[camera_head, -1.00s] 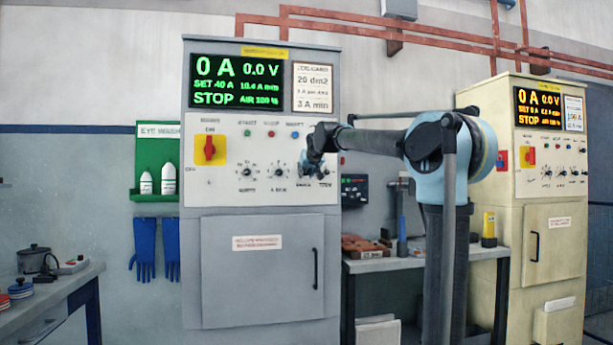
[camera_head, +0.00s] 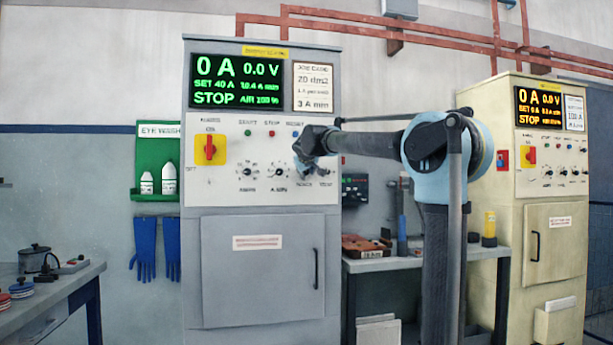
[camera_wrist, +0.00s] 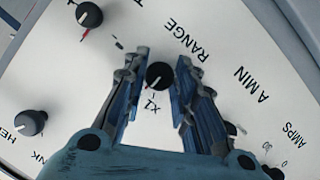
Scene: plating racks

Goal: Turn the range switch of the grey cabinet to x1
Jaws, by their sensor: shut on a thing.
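The grey cabinet (camera_head: 191,165) stands left of centre in the head view. Its range switch, a small round black knob (camera_wrist: 159,76), shows between my fingers in the wrist view, beside the word RANGE. A white mark on the knob points down-left in that view, toward the x1 label (camera_wrist: 149,104). My gripper (camera_wrist: 163,68) is shut on the knob, a finger on each side. In the head view my gripper (camera_head: 304,160) is at the right part of the white panel and hides the knob there.
Other knobs sit close by on the panel: one (camera_wrist: 89,14) at upper left and one (camera_wrist: 30,122) at lower left in the wrist view. A red main switch (camera_head: 210,149) is farther left. A bench (camera_head: 420,264) and a cream cabinet (camera_head: 510,200) stand to the right.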

